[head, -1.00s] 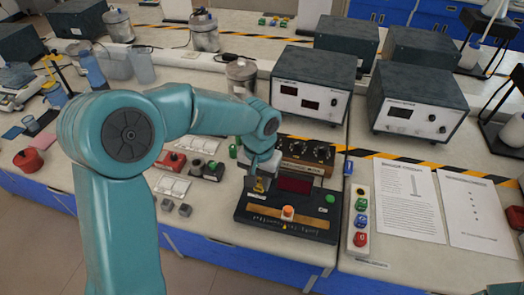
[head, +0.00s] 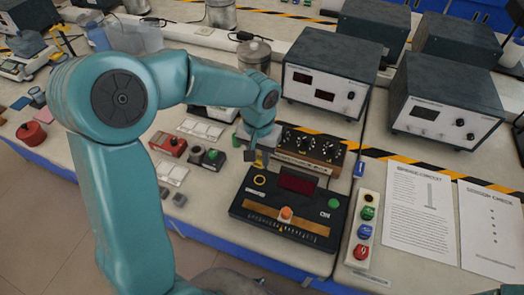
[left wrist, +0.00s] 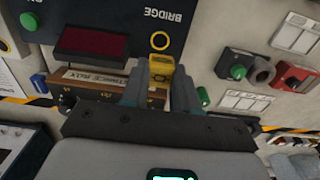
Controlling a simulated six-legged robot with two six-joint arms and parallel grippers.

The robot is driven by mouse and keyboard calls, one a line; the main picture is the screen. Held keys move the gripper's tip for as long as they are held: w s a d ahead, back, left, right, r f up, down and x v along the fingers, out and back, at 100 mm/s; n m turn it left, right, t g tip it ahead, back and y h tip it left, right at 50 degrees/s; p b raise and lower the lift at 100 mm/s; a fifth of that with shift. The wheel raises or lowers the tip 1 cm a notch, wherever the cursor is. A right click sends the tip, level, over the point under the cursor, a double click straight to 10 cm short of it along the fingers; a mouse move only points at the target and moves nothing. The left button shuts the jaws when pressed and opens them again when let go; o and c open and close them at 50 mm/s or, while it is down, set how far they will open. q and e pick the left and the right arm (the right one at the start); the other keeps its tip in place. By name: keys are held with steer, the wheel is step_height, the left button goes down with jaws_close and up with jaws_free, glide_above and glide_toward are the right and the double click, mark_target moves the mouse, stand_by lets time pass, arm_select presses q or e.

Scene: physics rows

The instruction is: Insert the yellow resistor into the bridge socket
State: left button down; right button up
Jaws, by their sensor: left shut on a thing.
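The bridge box (head: 240,212) is a black unit with a dark red display, a green button and an orange knob. Its socket is a yellow ring (head: 260,180) at the box's back left, also visible in the left wrist view (left wrist: 160,40). My left gripper (head: 258,157) is just behind the socket in the head view. In the left wrist view its fingers (left wrist: 160,82) are shut on the yellow resistor (left wrist: 161,68), a small yellow block. The resistor shows just beside the ring there, apart from it. Its lower end is hard to make out. My right gripper is not in view.
A decade-style box with several black knobs (head: 318,148) stands right behind the bridge box. Red (head: 167,144) and green-button (head: 212,157) units lie to the left. A strip of coloured buttons (head: 366,225) and paper sheets (head: 421,208) lie to the right.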

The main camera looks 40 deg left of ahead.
mark_target(260, 169)
arm_select(q)
steer(key=shift+d+f+b, duration=0.1)
steer(key=shift+f+b, duration=0.2)
steer(key=shift+f, duration=0.25)
step_height(260, 169, down, 4)
steer(key=b, duration=0.2)
steer(key=shift+s+r+b, duration=0.1)
steer(key=shift+r+b, duration=0.1)
steer(key=shift+b, duration=0.15)
steer(key=shift+f+b, duration=0.35)
steer(key=shift+f, duration=0.05)
steer(key=shift+f, duration=0.1)
stand_by(0.4)
steer(key=shift+f+b, duration=1.1)
steer(key=shift+b, duration=0.1)
stand_by(0.5)
